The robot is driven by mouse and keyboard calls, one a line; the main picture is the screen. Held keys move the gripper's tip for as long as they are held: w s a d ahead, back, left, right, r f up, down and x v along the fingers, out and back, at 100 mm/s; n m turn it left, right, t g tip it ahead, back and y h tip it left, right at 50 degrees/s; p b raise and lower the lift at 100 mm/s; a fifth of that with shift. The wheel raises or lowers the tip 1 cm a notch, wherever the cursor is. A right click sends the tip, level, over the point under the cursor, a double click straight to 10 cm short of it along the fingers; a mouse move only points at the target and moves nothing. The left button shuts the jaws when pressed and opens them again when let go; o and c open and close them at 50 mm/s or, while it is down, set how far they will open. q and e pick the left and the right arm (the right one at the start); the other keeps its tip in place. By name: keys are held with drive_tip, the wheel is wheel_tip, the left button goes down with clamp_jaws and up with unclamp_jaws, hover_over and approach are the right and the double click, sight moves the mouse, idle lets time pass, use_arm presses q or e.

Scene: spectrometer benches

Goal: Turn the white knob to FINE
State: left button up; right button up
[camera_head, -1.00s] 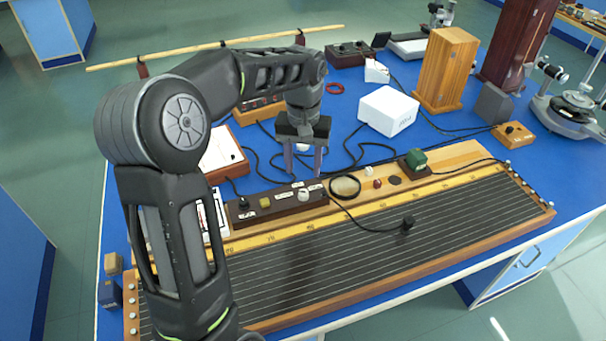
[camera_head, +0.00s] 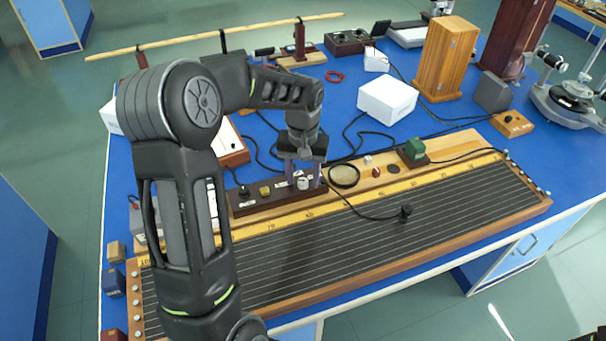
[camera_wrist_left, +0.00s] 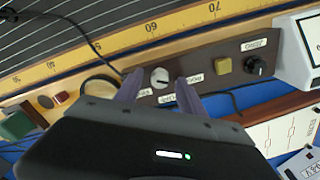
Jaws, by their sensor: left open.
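The white knob (camera_head: 303,184) sits on the dark brown control strip (camera_head: 245,207) at the strip's right end. In the left wrist view the white knob (camera_wrist_left: 160,77) shows a dark pointer line, with small white labels around it too small to read surely. My left gripper (camera_head: 303,178) is open and points down over the knob. Its two fingers stand on either side of the knob, and it also shows in the left wrist view (camera_wrist_left: 158,85). Whether either finger touches the knob I cannot tell. My right gripper is not in view.
The strip also carries a yellow button (camera_wrist_left: 223,66) and a black knob (camera_wrist_left: 258,65). A long ruled wire board (camera_head: 370,235) lies in front. A black ring (camera_head: 344,176) lies close to the right. A white box (camera_head: 387,100) and loose black cables lie behind.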

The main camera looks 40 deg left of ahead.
use_arm(q)
drive_tip(key=shift+c, duration=0.4)
clamp_jaws()
